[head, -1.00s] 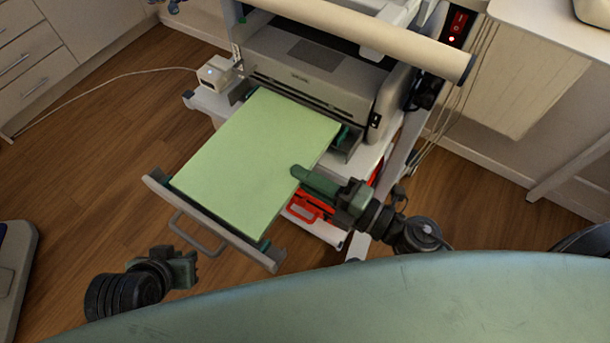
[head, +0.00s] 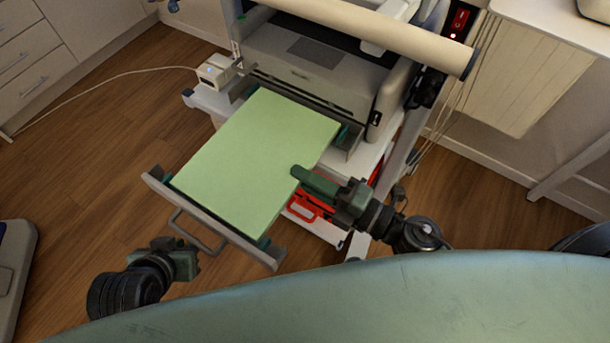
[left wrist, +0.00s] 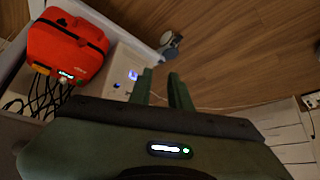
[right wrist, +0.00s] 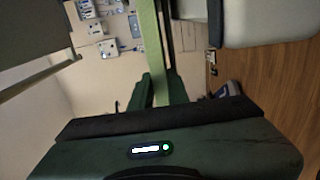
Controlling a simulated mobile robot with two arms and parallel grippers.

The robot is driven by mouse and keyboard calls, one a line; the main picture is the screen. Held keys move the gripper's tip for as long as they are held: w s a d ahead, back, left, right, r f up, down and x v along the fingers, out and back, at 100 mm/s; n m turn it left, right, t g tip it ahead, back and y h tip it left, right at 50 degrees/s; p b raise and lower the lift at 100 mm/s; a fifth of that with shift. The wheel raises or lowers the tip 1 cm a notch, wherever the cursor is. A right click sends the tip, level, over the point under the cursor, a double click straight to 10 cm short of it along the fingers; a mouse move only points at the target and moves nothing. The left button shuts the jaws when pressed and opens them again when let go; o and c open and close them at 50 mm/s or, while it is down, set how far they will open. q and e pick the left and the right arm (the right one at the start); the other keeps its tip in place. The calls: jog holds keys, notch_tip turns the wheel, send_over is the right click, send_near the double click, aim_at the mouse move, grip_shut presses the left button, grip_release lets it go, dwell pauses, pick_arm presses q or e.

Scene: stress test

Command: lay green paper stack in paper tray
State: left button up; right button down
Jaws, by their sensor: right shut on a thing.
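The green paper stack (head: 255,158) lies flat over the grey pulled-out paper tray (head: 268,258), covering nearly all of its inside. I cannot tell whether it rests fully on the tray floor. My right gripper (head: 304,175) is shut on the stack's right edge; in the right wrist view the stack (right wrist: 150,40) shows edge-on as a green strip between the fingers (right wrist: 158,88). My left gripper (head: 193,260) is empty, near the tray's front left. In the left wrist view its fingers (left wrist: 162,80) stand apart.
The printer (head: 310,75) stands behind the tray on a white cart shelf (head: 205,102). A small white box (head: 218,72) with a cable sits left of it. A red case (head: 303,208) is below the tray on the right. Open wooden floor (head: 90,150) lies to the left.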

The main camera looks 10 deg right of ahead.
pick_arm(q)
jog(key=shift+w+d+r+t, duration=0.15)
jog(key=shift+w+d+t, duration=0.15)
jog(key=shift+w, duration=0.25)
jog(key=shift+w+r, duration=0.15)
jog(key=shift+w, duration=0.2)
jog(key=shift+w+t, duration=0.1)
jog(key=shift+t, duration=0.2)
